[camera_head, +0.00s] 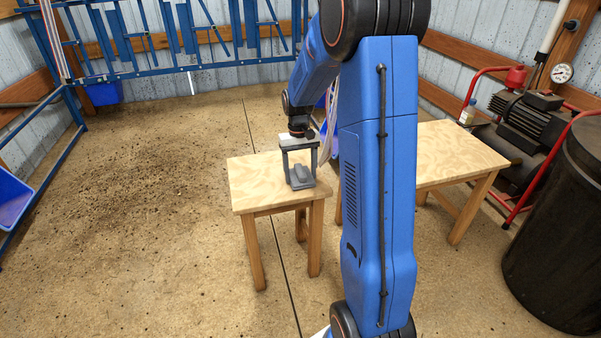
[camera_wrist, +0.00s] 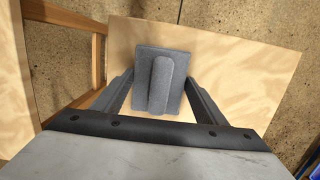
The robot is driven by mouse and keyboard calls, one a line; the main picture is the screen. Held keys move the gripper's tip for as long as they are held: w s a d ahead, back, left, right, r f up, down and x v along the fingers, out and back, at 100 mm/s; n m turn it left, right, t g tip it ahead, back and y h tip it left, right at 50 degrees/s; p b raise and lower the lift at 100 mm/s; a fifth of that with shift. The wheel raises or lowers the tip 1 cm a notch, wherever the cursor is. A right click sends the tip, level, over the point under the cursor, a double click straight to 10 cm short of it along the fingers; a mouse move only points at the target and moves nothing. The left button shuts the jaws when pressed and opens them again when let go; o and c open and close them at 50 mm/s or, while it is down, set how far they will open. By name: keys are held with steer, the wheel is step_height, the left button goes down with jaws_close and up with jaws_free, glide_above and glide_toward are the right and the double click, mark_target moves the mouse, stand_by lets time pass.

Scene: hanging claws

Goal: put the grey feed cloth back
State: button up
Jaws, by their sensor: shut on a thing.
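The grey feed cloth (camera_head: 301,174) looks like a flat grey square with a raised ridge along its middle. It is over the small wooden table (camera_head: 255,199), near the right side of its top. My gripper (camera_head: 299,180) points down at it, with its two fingers on either side and shut on the ridge. In the wrist view the cloth (camera_wrist: 147,64) lies between the fingertips of my gripper (camera_wrist: 160,88), above pale wood. I cannot tell whether the cloth touches the table top.
A second wooden table (camera_head: 450,150) stands to the right, partly behind my arm, with a small bottle (camera_head: 467,112) at its far edge. A compressor (camera_head: 525,120) and a dark barrel (camera_head: 560,240) stand at the right. A blue rack (camera_head: 170,65) lines the back.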

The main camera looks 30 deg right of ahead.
mark_target(300, 167)
steer(key=shift+f, duration=0.15)
steer(key=o, duration=1)
step_height(300, 167, up, 12)
steer(key=w, duration=0.2)
steer(key=s+a+r+n+t, duration=0.1)
steer(key=s+a+r+t, duration=0.1)
steer(key=s+a+r, duration=0.45)
steer(key=s+a+r+n+t, duration=0.1)
steer(key=s+a, duration=0.2)
steer(key=s, duration=0.6)
steer(key=shift+s+a+f+n+t, duration=0.2)
steer(key=shift+s+a+f+t, duration=0.6)
steer(key=shift+s, duration=2)
steer(key=shift+s+a+f+n+t, duration=0.1)
steer(key=shift+s+a+n+t, duration=0.2)
steer(key=shift+s+a, duration=1.75)
steer(key=shift+s+a+f+n+t, duration=0.1)
steer(key=shift+s+a+f+t, duration=0.35)
steer(key=shift+s, duration=3.05)
steer(key=shift+d, duration=0.15)
